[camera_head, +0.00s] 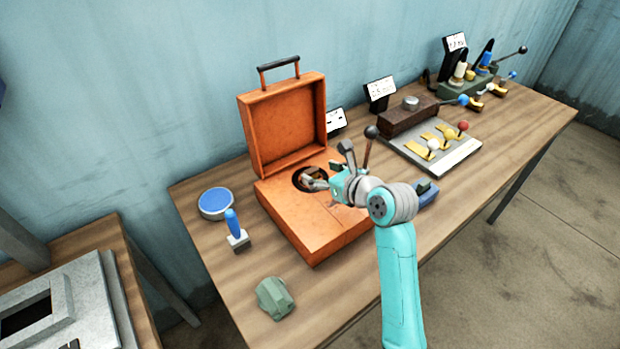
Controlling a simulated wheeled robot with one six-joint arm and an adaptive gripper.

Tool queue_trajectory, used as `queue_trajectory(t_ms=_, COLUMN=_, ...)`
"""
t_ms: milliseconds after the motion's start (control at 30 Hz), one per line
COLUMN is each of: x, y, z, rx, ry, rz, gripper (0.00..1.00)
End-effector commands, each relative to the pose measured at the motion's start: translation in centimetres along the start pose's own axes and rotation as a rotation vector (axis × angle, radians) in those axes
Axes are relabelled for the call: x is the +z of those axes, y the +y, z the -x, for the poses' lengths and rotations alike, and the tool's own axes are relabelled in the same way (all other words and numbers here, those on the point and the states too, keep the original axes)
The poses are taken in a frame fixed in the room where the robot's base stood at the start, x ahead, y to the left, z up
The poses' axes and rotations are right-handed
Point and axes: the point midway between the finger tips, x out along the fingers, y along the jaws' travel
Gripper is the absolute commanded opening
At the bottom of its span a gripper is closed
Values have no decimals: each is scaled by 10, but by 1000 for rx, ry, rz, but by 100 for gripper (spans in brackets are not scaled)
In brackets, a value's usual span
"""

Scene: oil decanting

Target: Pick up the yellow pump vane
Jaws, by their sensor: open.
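My gripper (326,166) is open, its grey fingers spread over the front part of the orange case (296,225). Beneath it is a dark round opening (297,182) in the case's top, with a small brownish piece (311,174) in it. My gripper partly covers this opening, and I cannot tell whether that piece is the yellow pump vane.
The case's open lid (287,125) stands behind my gripper. A dark-knobbed lever (368,148) rises close on the right. A blue round tin (215,203), a blue-handled tool (233,224) and a green block (274,297) stand left. The wooden table's (345,312) front is mostly clear.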

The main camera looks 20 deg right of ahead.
Motion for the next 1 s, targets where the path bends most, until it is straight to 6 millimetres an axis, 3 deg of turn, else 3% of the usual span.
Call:
queue_trajectory(t_ms=400, x=-7, y=1, z=-47, rx=1, ry=0, rz=1, gripper=75)
queue_trajectory(t_ms=733, x=-7, y=1, z=-53, rx=0, ry=-1, rz=1, gripper=75)
queue_trajectory(t_ms=1000, x=-7, y=1, z=-53, rx=0, ry=0, rz=1, gripper=8)
